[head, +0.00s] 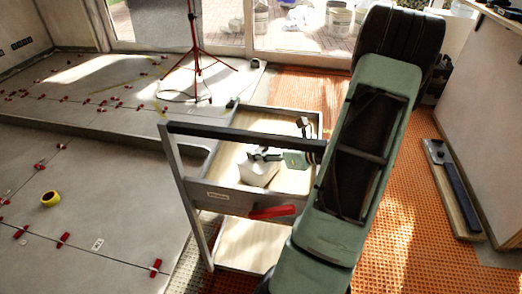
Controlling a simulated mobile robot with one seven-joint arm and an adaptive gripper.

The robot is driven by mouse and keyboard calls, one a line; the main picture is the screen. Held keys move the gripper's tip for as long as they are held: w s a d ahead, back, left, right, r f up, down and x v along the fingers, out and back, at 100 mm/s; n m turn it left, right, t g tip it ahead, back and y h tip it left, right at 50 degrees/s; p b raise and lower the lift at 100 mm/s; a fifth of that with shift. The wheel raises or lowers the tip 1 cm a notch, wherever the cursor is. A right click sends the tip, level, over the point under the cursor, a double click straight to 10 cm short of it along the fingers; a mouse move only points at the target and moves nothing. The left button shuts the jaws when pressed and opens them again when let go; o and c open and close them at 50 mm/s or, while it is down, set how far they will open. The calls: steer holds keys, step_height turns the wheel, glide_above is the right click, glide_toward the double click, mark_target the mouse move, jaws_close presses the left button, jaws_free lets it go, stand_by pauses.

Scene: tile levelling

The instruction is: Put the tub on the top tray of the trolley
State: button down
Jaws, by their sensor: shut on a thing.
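The trolley (188,190) stands in the middle of the head view, with a grey frame and a dark handle bar across its near side. Its top tray (229,158) has a pale wooden floor. A whitish tub (258,174) is over the left-middle part of this tray. My gripper (262,156) reaches in from the right and is shut on the tub near its upper edge. The tub looks low, but I cannot tell whether it touches the tray floor. The frame and my arm hide part of the tray.
A small dark item (303,124) is at the top tray's far right. A red item (272,211) is at the trolley's near side. A red tripod (196,70) stands behind. Yellow tape (50,199) lies on the tiles.

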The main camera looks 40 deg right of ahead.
steer(key=shift+r, duration=0.2)
steer(key=shift+f, duration=0.15)
steer(key=c, duration=1.1)
jaws_free()
steer(key=shift+r, duration=0.2)
steer(key=p+v, duration=0.3)
steer(key=v, duration=0.9)
steer(key=shift+f, duration=0.1)
